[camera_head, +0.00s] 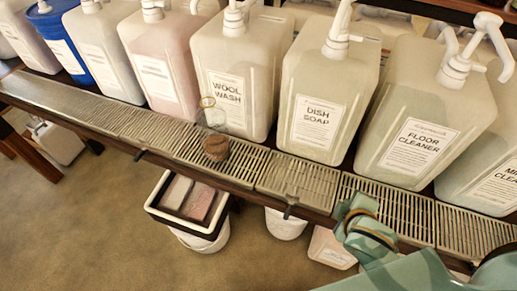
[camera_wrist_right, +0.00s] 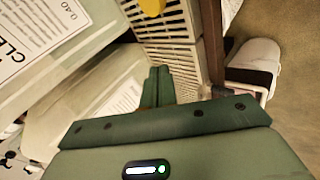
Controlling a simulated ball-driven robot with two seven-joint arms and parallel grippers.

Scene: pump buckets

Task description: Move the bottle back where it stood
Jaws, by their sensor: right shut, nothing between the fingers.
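A small clear bottle (camera_head: 214,125) with something brown at its lower end stands on the slotted drip rail (camera_head: 165,133), in front of the Wool Wash container (camera_head: 240,75). It looks upright and nothing holds it. My right gripper (camera_head: 357,208) is over the rail well to the right of the bottle, near the Floor Cleaner container (camera_head: 425,110). In the right wrist view its two green fingers (camera_wrist_right: 157,85) are together with nothing between them. The bottle cannot be made out in the right wrist view. My left gripper is not in view.
Large pump containers line the back of the rail, including Dish Soap (camera_head: 325,90) and a blue one (camera_head: 62,40). Below the rail are a tray of blocks (camera_head: 165,212) on a white bucket and another white bucket (camera_head: 285,223). A yellow object (camera_wrist_right: 152,7) shows in the wrist view.

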